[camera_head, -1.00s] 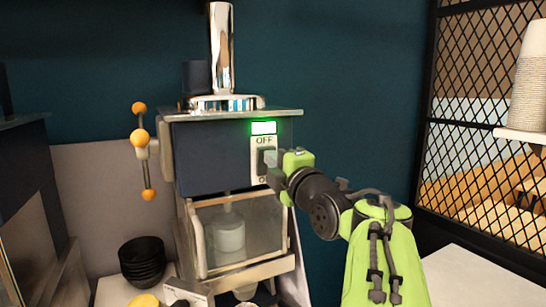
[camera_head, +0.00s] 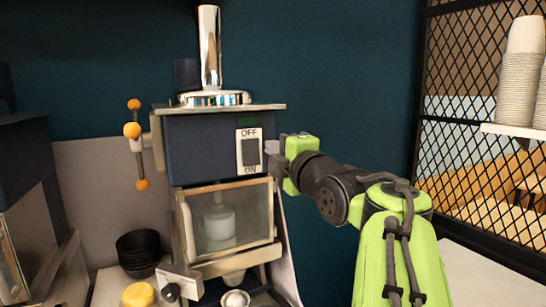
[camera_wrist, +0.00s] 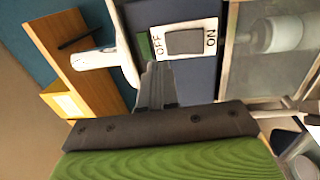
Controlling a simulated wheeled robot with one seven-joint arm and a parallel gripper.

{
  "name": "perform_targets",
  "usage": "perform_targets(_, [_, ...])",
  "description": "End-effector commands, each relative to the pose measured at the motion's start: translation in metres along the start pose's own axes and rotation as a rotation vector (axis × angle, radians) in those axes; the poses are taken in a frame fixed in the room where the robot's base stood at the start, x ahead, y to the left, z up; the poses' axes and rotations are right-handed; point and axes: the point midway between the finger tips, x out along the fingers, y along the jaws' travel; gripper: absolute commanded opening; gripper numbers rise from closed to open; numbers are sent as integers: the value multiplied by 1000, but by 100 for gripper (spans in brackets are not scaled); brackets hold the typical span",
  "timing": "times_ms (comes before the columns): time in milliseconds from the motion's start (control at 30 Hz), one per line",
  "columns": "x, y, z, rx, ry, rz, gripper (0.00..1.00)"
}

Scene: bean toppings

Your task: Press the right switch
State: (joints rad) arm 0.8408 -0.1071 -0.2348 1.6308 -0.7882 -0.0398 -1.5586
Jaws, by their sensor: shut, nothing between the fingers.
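The switch (camera_head: 249,152) is a dark rocker on a white plate marked OFF at the top and ON at the bottom, on the dark blue front of the machine. The small indicator (camera_head: 248,122) above it is dark green and unlit. My gripper (camera_head: 270,147) is shut and empty, just to the right of the switch plate in the head view. In the wrist view the closed fingers (camera_wrist: 156,84) point toward the machine front near the OFF end of the plate. The rocker (camera_wrist: 185,42) is uncovered there. The fingers appear apart from the rocker.
The machine has a clear-fronted chamber (camera_head: 232,215) below the switch and an orange-knobbed handle (camera_head: 132,130) at its left. Black bowls (camera_head: 139,250) and a yellow item (camera_head: 138,295) stand at lower left. A black mesh partition (camera_head: 465,120) and a shelf with stacked cups (camera_head: 518,85) are at right.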

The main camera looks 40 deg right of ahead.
Motion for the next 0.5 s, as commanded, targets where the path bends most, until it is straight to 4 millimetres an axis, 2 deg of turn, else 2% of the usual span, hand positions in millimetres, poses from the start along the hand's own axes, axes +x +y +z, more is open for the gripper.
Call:
perform_targets(300, [-57,11,0,-1,1,-1,0])
perform_targets(500, [-74,16,-1,2,4,-3,0])
